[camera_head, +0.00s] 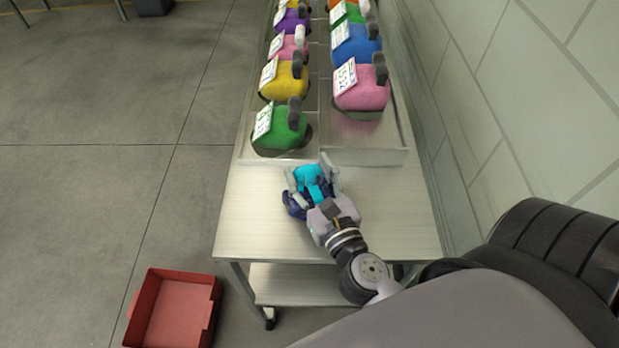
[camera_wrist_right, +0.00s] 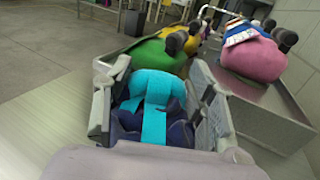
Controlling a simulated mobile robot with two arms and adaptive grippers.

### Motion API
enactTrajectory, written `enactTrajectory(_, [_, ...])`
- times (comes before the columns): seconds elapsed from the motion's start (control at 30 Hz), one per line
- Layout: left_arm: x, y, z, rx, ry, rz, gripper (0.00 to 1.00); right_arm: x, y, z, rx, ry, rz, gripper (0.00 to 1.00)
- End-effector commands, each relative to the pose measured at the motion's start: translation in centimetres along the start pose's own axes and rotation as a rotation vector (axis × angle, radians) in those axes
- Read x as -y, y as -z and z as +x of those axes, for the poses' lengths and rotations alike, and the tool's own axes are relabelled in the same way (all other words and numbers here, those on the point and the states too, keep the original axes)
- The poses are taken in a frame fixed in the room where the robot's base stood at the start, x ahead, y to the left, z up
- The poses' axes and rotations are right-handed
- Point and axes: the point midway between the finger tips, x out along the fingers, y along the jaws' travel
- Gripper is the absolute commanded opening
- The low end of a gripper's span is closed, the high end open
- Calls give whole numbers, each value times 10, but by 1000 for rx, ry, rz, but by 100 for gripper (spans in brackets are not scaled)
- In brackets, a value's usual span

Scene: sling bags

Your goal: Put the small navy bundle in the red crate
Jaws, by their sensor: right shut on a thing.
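The small navy bundle (camera_head: 294,207), with a bright cyan top and strap, is at my right gripper (camera_head: 313,176) over the near part of the table. My right gripper is shut on it, with the fingers on either side. In the right wrist view the navy bundle (camera_wrist_right: 176,132) sits between the two fingers of the right gripper (camera_wrist_right: 160,105). Its underside is hidden, so I cannot tell whether it touches the tabletop. The red crate (camera_head: 213,311) stands on the floor at the lower left, apart from the table, and looks empty. My left gripper is not in view.
The table (camera_head: 255,230) has a bare near end. Behind it, two rows of coloured bags with tags stand in metal trays (camera_head: 365,150), a green bag (camera_head: 281,130) and a pink bag (camera_head: 361,92) nearest. A wall (camera_head: 500,120) runs along the right.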

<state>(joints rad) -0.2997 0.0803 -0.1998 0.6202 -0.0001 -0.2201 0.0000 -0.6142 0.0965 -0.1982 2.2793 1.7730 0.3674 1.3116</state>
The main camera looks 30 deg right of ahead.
Motion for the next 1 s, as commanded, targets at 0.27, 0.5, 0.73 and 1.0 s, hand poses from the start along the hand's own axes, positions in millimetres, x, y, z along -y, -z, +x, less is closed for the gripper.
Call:
enactTrajectory(0.27, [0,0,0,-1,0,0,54,0,0,0,2,0,0,0])
enactTrajectory(0.5, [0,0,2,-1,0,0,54,0,3,0,0,0,0,60])
enactTrajectory(0.73, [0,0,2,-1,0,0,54,0,3,0,0,0,0,71])
enactTrajectory(1.0, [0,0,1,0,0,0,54,0,1,0,0,0,0,71])
